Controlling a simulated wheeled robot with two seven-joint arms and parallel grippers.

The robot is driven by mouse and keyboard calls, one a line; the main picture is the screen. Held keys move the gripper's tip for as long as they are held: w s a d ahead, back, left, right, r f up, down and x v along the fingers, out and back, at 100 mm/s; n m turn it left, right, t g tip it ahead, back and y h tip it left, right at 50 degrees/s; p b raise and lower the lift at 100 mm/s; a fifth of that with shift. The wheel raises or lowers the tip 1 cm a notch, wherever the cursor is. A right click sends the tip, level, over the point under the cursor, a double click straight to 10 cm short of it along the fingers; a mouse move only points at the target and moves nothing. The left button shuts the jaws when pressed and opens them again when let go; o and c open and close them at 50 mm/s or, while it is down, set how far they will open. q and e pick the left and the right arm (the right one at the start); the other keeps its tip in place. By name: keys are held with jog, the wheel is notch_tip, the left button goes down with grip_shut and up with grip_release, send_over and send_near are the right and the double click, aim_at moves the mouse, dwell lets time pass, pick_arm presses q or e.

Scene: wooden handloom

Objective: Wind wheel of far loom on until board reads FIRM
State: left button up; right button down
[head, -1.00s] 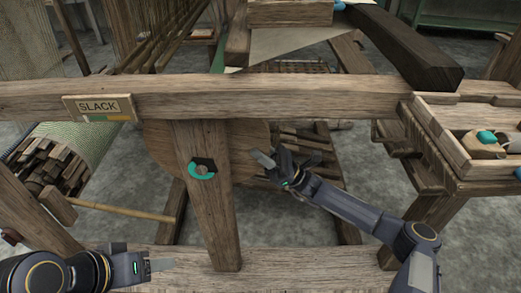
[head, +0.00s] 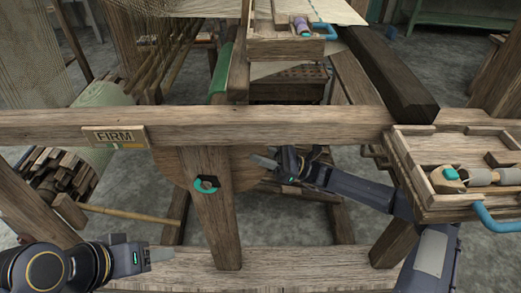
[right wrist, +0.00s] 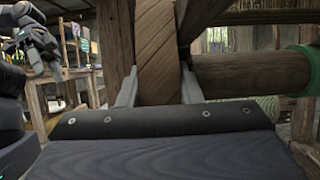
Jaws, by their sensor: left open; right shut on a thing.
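The board (head: 114,136) on the loom's front beam reads FIRM in the head view. Below the beam, the round wooden wheel (head: 172,166) stands partly hidden behind an upright post (head: 219,235). My right gripper (head: 268,161) is at the wheel's right edge. In the right wrist view its two fingers stand either side of a wooden piece (right wrist: 157,45), and the right gripper (right wrist: 159,92) is shut on it; this looks like the wheel's rim. My left gripper (head: 160,254) is open and empty at lower left, by the lower rail.
A teal ring fitting (head: 206,185) sits on the post. A wooden tray (head: 408,172) with a shuttle (head: 448,178) and a blue handle (head: 495,222) stands at right. A thin wooden rod (head: 130,212) juts across at left. The lower rail (head: 300,262) runs beneath.

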jog(key=c, duration=1)
grip_release()
jog(key=p+v, duration=0.1)
jog(key=v, duration=0.7)
jog(key=shift+s, duration=0.1)
